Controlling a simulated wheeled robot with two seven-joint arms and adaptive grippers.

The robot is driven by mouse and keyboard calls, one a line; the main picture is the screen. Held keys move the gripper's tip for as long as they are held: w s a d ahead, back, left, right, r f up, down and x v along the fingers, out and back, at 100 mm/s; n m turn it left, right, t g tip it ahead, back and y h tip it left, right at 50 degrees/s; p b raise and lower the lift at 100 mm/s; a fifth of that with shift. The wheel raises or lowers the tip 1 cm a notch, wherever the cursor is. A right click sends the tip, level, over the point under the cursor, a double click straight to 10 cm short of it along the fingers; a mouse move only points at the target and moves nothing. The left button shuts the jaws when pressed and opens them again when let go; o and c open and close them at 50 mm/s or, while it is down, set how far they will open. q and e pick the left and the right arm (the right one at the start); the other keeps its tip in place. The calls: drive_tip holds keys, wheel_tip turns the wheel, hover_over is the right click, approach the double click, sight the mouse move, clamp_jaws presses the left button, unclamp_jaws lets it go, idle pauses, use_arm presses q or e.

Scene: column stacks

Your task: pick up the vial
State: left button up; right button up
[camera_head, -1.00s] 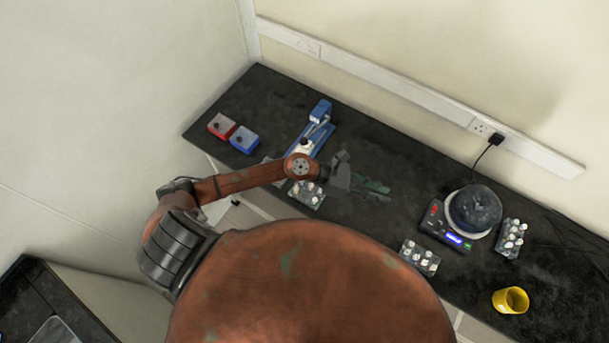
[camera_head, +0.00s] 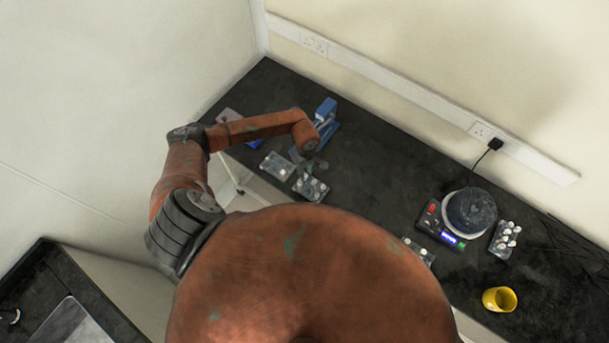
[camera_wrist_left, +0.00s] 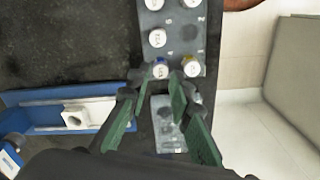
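Several white-capped vials stand in a grey rack (camera_head: 311,187) on the black counter; the rack also shows in the left wrist view (camera_wrist_left: 169,35). In that wrist view, one vial with a blue band (camera_wrist_left: 160,69) and one with a yellowish band (camera_wrist_left: 192,67) stand at the rack's near end. My left gripper (camera_wrist_left: 153,88) points down with its green fingers apart and nothing held. Its tips are close to the blue-banded vial; I cannot tell whether they touch it. In the head view the gripper (camera_head: 315,164) is partly hidden by my arm. My right gripper is out of view.
A second rack (camera_head: 276,166) is close to the left gripper. A blue device (camera_head: 325,112) stands behind it. The counter's middle is clear.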

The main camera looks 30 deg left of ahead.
use_arm(q)
drive_tip(key=shift+f, duration=1.15)
drive_tip(key=shift+c, duration=0.7)
drive_tip(key=c, duration=0.4)
drive_tip(key=shift+o, duration=0.2)
drive_tip(key=shift+r, duration=0.2)
